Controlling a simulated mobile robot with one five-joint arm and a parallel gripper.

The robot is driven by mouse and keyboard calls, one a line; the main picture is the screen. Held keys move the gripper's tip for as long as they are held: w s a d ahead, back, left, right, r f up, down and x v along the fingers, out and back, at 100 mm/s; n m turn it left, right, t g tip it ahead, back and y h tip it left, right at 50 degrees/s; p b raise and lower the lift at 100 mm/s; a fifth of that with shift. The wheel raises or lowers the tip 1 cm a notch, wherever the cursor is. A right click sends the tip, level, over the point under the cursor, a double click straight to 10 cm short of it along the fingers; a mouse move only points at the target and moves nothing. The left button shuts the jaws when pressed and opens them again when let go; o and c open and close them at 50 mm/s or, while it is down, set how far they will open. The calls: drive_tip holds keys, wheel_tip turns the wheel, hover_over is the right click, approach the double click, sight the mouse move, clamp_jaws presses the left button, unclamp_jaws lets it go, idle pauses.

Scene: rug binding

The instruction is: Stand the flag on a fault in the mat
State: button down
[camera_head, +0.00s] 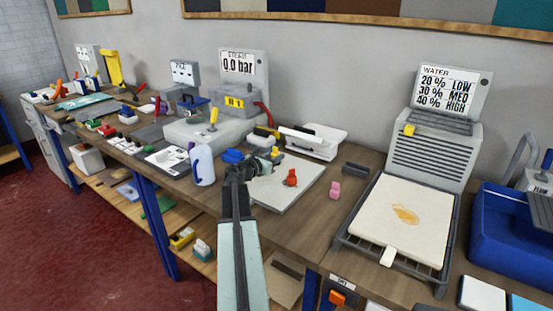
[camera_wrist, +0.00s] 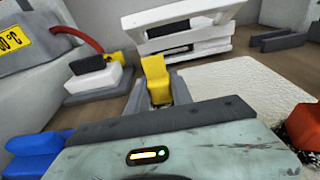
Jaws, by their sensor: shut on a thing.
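My gripper (camera_head: 262,164) is shut on a small yellow piece (camera_head: 274,151), which I take to be the flag. In the wrist view the yellow flag (camera_wrist: 155,75) stands up between my gripper's fingers (camera_wrist: 160,102), its lower part hidden. The pale mat (camera_head: 305,171) lies flat on the bench, just beyond and right of my gripper. A red piece (camera_head: 291,178) stands on the mat. In the wrist view a dark speckled patch of the mat shows beside the red piece (camera_wrist: 304,125). I cannot tell whether the flag touches the mat.
A blue piece (camera_head: 232,156) is close left of my gripper. A white stapler-like device (camera_head: 314,141) stands behind the mat, and a steam unit (camera_head: 240,98) behind left. A pink piece (camera_head: 334,190) is to the right. A cream pad with an orange stain (camera_head: 385,215) lies on a rack farther right.

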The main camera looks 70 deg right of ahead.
drive_tip(key=shift+s+a+f+b, duration=0.15)
drive_tip(key=shift+s+f+b, duration=0.05)
drive_tip(key=shift+f+b, duration=0.25)
drive_tip(key=c, duration=1.1)
unclamp_jaws()
drive_tip(key=shift+s+a, duration=0.1)
drive_tip(key=shift+c, duration=0.2)
drive_tip(key=shift+r, duration=0.2)
drive_tip(key=shift+r+p, duration=0.5)
drive_tip(key=shift+p, duration=0.35)
drive_tip(key=v, duration=0.3)
drive_tip(key=p+v, duration=0.1)
drive_tip(key=v, duration=0.7)
drive_tip(key=shift+w+a, duration=0.2)
drive_tip(key=shift+w, duration=0.1)
drive_tip(key=shift+w+p, duration=0.1)
drive_tip(key=shift+p, duration=0.2)
